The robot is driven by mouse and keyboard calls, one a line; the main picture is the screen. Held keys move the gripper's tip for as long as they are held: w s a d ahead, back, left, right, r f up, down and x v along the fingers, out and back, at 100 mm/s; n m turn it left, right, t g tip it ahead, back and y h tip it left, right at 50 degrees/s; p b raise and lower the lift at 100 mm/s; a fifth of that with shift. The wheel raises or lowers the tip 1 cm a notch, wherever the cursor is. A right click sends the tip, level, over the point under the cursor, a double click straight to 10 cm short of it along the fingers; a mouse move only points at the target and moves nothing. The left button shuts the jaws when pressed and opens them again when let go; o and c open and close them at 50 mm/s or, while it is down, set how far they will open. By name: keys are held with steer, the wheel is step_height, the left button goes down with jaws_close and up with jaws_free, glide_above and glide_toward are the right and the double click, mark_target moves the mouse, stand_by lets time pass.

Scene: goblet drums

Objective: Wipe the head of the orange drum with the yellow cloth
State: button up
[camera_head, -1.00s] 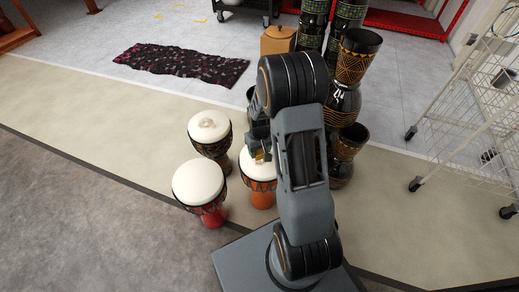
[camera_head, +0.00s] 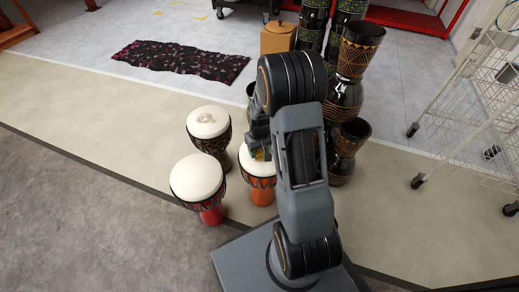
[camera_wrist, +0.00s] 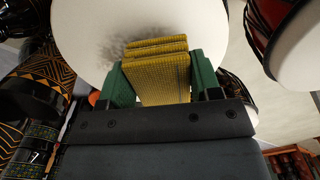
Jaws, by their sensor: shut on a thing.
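The orange drum (camera_head: 262,192) stands on the floor left of my arm, its white head partly covered by my gripper. In the wrist view its pale head (camera_wrist: 85,25) fills the top middle, with a dark grey smudge beside the cloth. My gripper (camera_wrist: 158,76) is shut on the folded yellow cloth (camera_wrist: 160,68), held between green fingers. The cloth overlaps the head in the wrist view; whether it touches is not clear. In the head view my gripper (camera_head: 258,150) is over the far part of the head.
A red drum (camera_head: 211,213) stands close at the left. A dark patterned drum (camera_head: 215,147) with a marked head (camera_head: 208,121) stands behind it. Tall dark drums (camera_head: 346,100) crowd behind my arm. A wire rack (camera_head: 475,120) is at right. Open floor lies front left.

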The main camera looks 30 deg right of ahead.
steer(key=shift+f+b, duration=0.7)
steer(key=shift+f, duration=0.35)
steer(key=shift+s, duration=0.1)
